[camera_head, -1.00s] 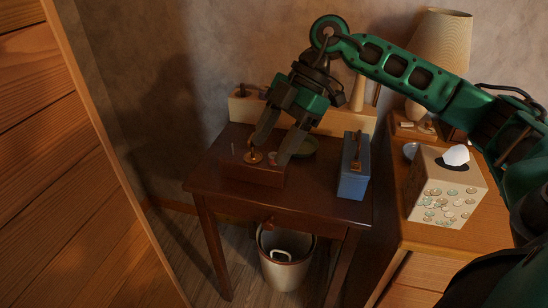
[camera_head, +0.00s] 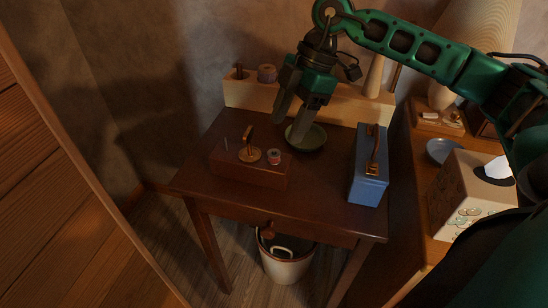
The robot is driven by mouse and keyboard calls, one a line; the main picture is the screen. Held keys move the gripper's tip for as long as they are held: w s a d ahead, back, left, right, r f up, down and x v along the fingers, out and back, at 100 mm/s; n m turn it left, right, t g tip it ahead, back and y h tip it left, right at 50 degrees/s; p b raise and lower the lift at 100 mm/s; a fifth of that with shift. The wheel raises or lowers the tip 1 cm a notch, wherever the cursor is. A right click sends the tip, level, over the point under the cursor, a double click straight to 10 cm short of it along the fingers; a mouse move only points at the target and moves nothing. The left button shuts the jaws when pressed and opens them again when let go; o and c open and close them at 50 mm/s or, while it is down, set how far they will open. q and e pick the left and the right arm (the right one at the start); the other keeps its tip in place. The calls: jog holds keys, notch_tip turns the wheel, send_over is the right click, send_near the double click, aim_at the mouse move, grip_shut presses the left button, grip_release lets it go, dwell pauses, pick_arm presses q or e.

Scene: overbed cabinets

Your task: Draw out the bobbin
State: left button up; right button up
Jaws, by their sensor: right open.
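A low dark wooden block (camera_head: 232,170) sits on the small table. On its top are a brass disc with an upright wooden handle (camera_head: 249,150) and a small round spool-like piece, probably the bobbin (camera_head: 274,156), pinkish with a pale rim. The small piece shows only its upper part; how deep it sits cannot be told. My right gripper (camera_head: 289,128) is open and empty, fingers pointing down, behind and right of the block, over or near the green bowl (camera_head: 308,139). My left gripper is out of view.
A blue case (camera_head: 367,180) with a brown handle stands at the table's right. A wooden ledge (camera_head: 240,94) behind carries a spool (camera_head: 267,74) and pegs. A tissue box (camera_head: 465,200) and lamp are at right. A bucket (camera_head: 285,262) stands below.

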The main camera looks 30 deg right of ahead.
aim_at(275, 152)
jog(key=b+x, duration=0.1)
jog(key=x, duration=0.5)
jog(key=shift+w+a+f, duration=0.1)
jog(key=shift+a+f, duration=0.05)
jog(key=shift+f, duration=0.15)
jog(key=shift+r, duration=0.1)
grip_shut()
